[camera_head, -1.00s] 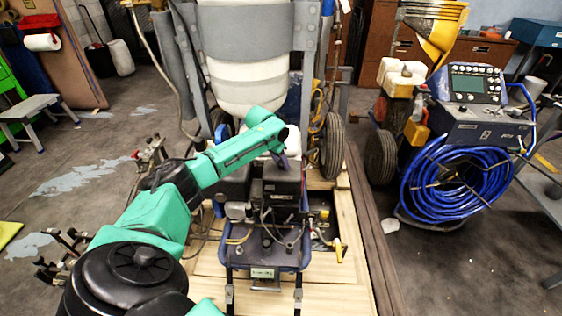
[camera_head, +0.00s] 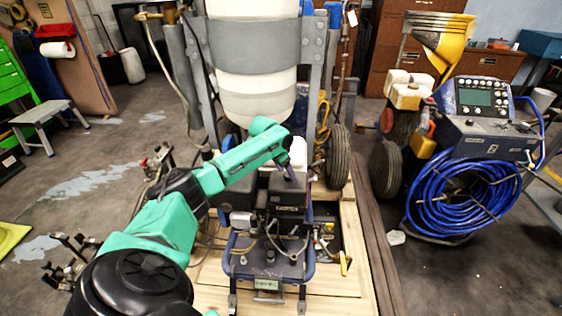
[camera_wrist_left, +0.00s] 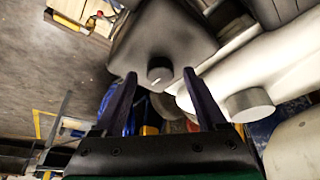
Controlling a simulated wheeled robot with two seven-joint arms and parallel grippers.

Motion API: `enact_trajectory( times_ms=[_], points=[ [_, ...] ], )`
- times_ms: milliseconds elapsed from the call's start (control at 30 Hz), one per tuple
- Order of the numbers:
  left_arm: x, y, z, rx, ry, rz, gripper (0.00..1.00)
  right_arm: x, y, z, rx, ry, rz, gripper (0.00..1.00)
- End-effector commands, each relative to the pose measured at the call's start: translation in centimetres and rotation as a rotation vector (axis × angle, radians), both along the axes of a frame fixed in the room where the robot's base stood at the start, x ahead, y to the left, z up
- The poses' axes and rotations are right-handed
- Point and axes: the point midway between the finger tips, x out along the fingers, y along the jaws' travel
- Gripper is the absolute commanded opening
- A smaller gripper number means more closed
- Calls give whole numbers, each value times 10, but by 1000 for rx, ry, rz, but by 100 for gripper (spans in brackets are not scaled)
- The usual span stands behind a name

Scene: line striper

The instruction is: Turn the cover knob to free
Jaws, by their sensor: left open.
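The dark grey cover (camera_wrist_left: 150,38) fills the upper middle of the left wrist view. Its round black knob (camera_wrist_left: 160,70) has a small white mark at its lower edge. My left gripper (camera_wrist_left: 160,76) is open, with one fingertip to each side of the knob in the picture and gaps between. I cannot tell whether the tips reach its depth. In the head view my left gripper (camera_head: 289,172) is just above the dark cover (camera_head: 288,190) on the line striper (camera_head: 270,262), and the knob is hidden. My right gripper is not in view.
A pale cylinder with a round end (camera_wrist_left: 248,104) lies right of the gripper in the wrist view. The white tank (camera_head: 255,100) and a wheel (camera_head: 340,157) stand behind the cover. A blue hose coil (camera_head: 465,195) is at right. Open floor lies at left.

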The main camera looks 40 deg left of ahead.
Motion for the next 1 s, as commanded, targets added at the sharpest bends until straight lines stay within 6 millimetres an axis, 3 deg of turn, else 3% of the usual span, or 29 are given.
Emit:
enact_trajectory(
  times_ms=[300,500,1000],
  points=[
    [-33,7,81,7,-1,0,74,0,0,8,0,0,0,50],
    [-48,8,118,3,0,0,74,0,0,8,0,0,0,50],
    [-51,8,125,1,1,-1,74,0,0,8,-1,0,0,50]
  ],
)
